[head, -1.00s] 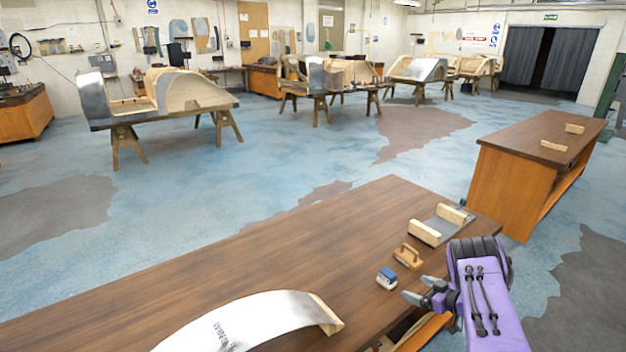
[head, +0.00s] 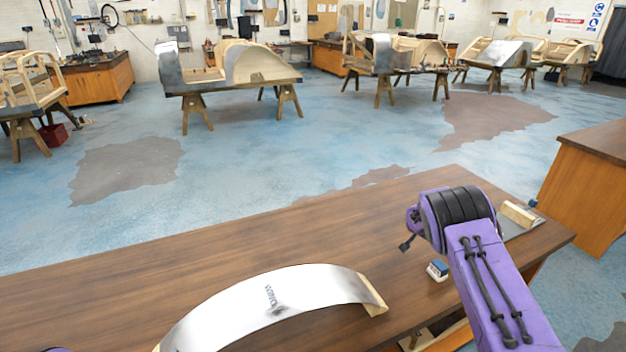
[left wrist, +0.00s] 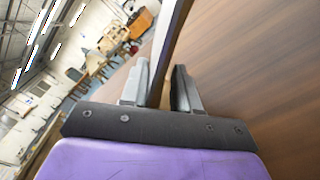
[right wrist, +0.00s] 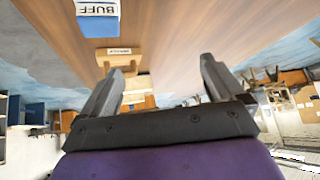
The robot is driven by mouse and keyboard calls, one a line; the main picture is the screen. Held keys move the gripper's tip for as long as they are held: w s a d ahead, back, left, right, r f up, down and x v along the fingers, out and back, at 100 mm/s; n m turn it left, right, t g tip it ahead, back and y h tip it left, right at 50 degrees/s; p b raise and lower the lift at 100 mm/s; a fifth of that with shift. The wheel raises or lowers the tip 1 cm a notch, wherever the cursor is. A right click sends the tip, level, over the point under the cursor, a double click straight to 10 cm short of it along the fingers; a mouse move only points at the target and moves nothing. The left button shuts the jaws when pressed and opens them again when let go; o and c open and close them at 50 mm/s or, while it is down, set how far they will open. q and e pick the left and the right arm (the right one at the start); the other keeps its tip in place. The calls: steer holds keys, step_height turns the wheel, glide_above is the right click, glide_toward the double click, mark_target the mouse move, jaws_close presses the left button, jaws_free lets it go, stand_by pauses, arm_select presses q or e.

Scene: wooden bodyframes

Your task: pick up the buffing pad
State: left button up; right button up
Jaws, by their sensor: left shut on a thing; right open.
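The buffing pad (head: 437,270) is a small blue and white block on the wooden table, right of the curved metal panel (head: 270,300). In the right wrist view the pad (right wrist: 98,10), labelled BUFF, is cut by the top edge, beyond my left-hand fingertip. My right gripper (right wrist: 163,68) is open and empty, apart from the pad. In the head view its wrist hides most of the fingers. My left gripper (left wrist: 160,85) is shut on a thin curved edge, seemingly the metal panel's. The head view barely shows the left arm.
A wooden block (right wrist: 118,57) with a label lies on the table near the pad. Another light wooden block (head: 522,214) is at the table's right end. A second bench (head: 590,190) stands at right.

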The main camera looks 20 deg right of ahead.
steer(key=s+f+m+g, duration=0.2)
steer(key=s+m+g, duration=0.2)
steer(key=s, duration=0.2)
steer(key=shift+y, duration=0.3)
steer(key=x, duration=1.1)
steer(key=shift+w+a+f, duration=0.1)
steer(key=shift+w+f, duration=0.1)
steer(key=shift+w, duration=0.1)
steer(key=c, duration=1.2)
steer(key=shift+w+r, duration=0.15)
steer(key=shift+r, duration=0.4)
steer(key=shift+c, duration=0.2)
step_height(320, 180, up, 9)
